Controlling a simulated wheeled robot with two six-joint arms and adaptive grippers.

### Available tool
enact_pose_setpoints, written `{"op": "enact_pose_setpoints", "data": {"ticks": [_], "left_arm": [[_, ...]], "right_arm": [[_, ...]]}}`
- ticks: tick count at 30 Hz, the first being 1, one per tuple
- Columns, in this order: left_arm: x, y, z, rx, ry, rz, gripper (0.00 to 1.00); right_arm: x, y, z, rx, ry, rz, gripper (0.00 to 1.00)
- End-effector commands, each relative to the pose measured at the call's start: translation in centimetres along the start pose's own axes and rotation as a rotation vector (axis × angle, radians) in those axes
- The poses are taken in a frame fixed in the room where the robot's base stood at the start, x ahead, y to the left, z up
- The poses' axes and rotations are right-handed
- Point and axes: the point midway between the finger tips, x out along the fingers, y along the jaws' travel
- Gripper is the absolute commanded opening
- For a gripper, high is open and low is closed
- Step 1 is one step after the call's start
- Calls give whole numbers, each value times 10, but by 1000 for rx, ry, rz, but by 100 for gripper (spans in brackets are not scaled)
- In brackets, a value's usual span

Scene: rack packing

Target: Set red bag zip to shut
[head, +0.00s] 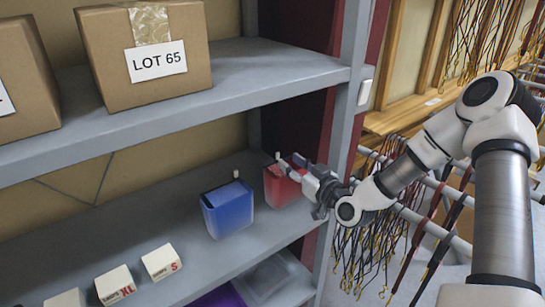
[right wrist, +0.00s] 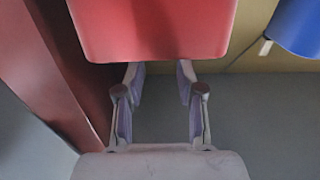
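The red bag (head: 281,186) stands on the middle grey shelf against the dark red side panel. A small pale tab (head: 277,156) sticks up at its top; whether its zip is open or shut I cannot tell. My right gripper (head: 292,168) is at the bag's upper right side and hides part of it. In the right wrist view the red bag (right wrist: 150,28) fills the top middle. My right gripper's fingers (right wrist: 160,74) are spread apart with a visible gap between them, and the bag covers their tips. Contact is unclear. My left gripper is out of view.
A blue bag (head: 228,209) stands just left of the red one; it also shows in the right wrist view (right wrist: 298,25). Small white boxes (head: 161,262) stand at the front left. The upper shelf (head: 250,75) holds cardboard boxes (head: 150,90). Straps hang at right.

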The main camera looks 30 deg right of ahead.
Motion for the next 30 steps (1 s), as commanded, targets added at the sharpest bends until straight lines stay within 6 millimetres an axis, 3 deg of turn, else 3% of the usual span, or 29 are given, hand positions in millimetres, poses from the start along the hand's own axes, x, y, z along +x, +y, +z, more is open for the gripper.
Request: {"op": "enact_pose_setpoints", "data": {"ticks": [6, 9, 17, 18, 21, 30], "left_arm": [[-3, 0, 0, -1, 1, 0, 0], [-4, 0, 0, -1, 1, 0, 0], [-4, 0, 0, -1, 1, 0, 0], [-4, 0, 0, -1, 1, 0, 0], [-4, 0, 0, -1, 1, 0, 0], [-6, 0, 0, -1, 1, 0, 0]], "right_arm": [[42, -1, 0, -6, -2, -2, 38], [53, -1, 0, -2, 0, -1, 38], [58, -1, 0, 2, 0, 0, 38], [58, -1, 0, 2, 0, 0, 34], [58, -1, 0, 2, 0, 0, 0], [58, 8, -1, 4, 1, 4, 0]]}}
